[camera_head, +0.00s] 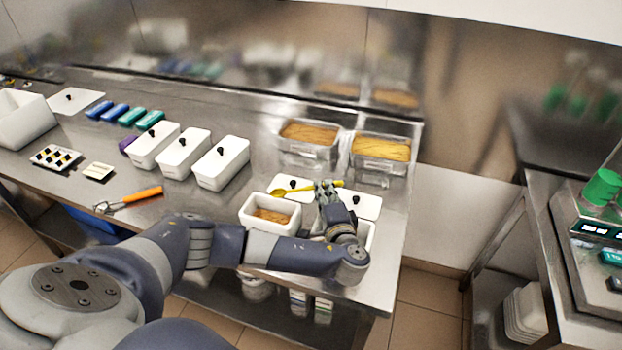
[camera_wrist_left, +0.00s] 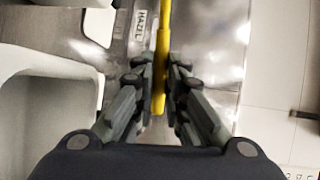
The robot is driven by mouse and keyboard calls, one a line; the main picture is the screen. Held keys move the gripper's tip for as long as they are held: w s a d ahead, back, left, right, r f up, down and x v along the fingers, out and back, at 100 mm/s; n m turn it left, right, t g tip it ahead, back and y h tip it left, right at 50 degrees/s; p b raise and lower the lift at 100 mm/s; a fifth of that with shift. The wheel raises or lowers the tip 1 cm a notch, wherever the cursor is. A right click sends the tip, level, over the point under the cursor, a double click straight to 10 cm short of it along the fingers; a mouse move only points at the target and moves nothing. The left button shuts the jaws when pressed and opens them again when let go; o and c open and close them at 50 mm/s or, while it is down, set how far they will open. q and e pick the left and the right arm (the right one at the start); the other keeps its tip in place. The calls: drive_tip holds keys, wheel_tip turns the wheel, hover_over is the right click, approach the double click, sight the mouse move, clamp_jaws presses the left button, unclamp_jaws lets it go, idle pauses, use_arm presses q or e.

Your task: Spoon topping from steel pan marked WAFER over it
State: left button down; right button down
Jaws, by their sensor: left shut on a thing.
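My left gripper (camera_head: 328,187) is shut on a yellow spoon (camera_head: 279,193), whose bowl end points left near the back of a white tub (camera_head: 253,229) with brown contents. In the left wrist view the spoon's yellow handle (camera_wrist_left: 163,45) runs between the fingers of my left gripper (camera_wrist_left: 163,75). Two steel pans stand behind: the left pan (camera_head: 306,156) holds brown topping, the right pan (camera_head: 380,168) yellow topping. A label in the wrist view seems to read HAZEL; I cannot read WAFER anywhere. My right gripper is out of view.
White lids with black knobs (camera_head: 365,203) lie around my left gripper. Another white tub (camera_head: 370,232) is partly hidden by my arm. Several lidded white tubs (camera_head: 222,165) stand to the left. An orange-handled tool (camera_head: 142,195) lies on the counter, whose right edge is close.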

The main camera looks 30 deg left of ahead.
use_arm(q)
drive_tip(key=a+n+g+y, duration=0.1)
drive_tip(key=g, duration=0.1)
drive_tip(key=w+a+n+g+y+p, duration=0.1)
drive_tip(key=a+n+y, duration=0.1)
drive_tip(key=shift+w+a+g, duration=0.15)
drive_tip(key=shift+g, duration=0.25)
drive_tip(key=a+r+n+g+h+p, duration=0.3)
drive_tip(key=a+r+g+h+p, duration=0.2)
drive_tip(key=h+p, duration=0.4)
drive_tip(key=shift+w+r+g+h+p, duration=0.4)
drive_tip(key=shift+g+h, duration=0.5)
drive_tip(key=shift+h, duration=1.7)
